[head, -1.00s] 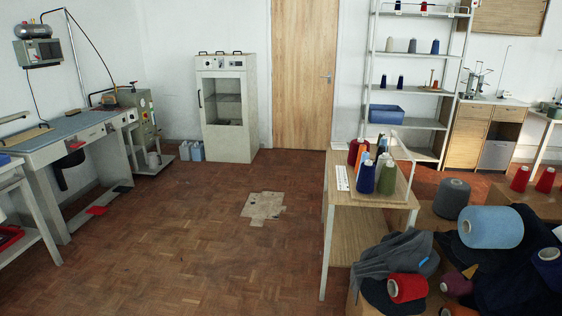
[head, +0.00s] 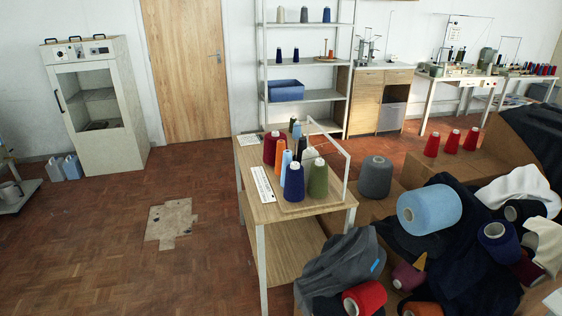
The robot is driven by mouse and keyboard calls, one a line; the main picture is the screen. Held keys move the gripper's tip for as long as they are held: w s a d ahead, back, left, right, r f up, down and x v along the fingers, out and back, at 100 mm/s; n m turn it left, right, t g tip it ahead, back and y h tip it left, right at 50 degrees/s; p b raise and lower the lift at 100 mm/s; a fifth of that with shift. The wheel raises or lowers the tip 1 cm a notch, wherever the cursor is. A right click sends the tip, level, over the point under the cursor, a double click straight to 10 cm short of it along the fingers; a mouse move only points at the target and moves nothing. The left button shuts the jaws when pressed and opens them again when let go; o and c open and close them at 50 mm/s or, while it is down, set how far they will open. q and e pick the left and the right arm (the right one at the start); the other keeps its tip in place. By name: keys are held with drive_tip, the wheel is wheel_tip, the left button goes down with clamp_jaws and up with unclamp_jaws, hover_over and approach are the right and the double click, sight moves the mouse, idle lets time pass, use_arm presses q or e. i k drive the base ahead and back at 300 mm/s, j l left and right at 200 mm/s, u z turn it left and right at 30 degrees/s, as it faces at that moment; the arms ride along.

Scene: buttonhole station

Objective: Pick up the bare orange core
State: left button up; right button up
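A small bare orange-tan cone (head: 420,262) pokes up from the pile of cloth and yarn at the lower right. It looks like a core without yarn; its lower part is hidden. An orange cone (head: 280,158) stands among several thread cones on the small wooden table; it looks wound, but is partly hidden by its neighbours. A small orange-brown upright piece (head: 326,48) stands on a shelf at the back, too small to tell what it is. Neither of my grippers is in view.
Cardboard boxes (head: 480,165) with red cones and a heap of dark cloth (head: 455,270) fill the right. The parquet floor (head: 120,250) at left is open, with a bare patch (head: 171,220).

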sight(281, 146)
drive_tip(key=i+l, duration=0.4)
drive_tip(key=i, duration=0.15)
drive_tip(key=i+l+u, duration=0.15)
drive_tip(key=u, duration=0.25)
drive_tip(key=i+l+u, duration=0.1)
drive_tip(key=u, duration=0.25)
drive_tip(key=i+l+u, duration=0.1)
drive_tip(key=l+u, duration=0.15)
drive_tip(key=u, duration=0.15)
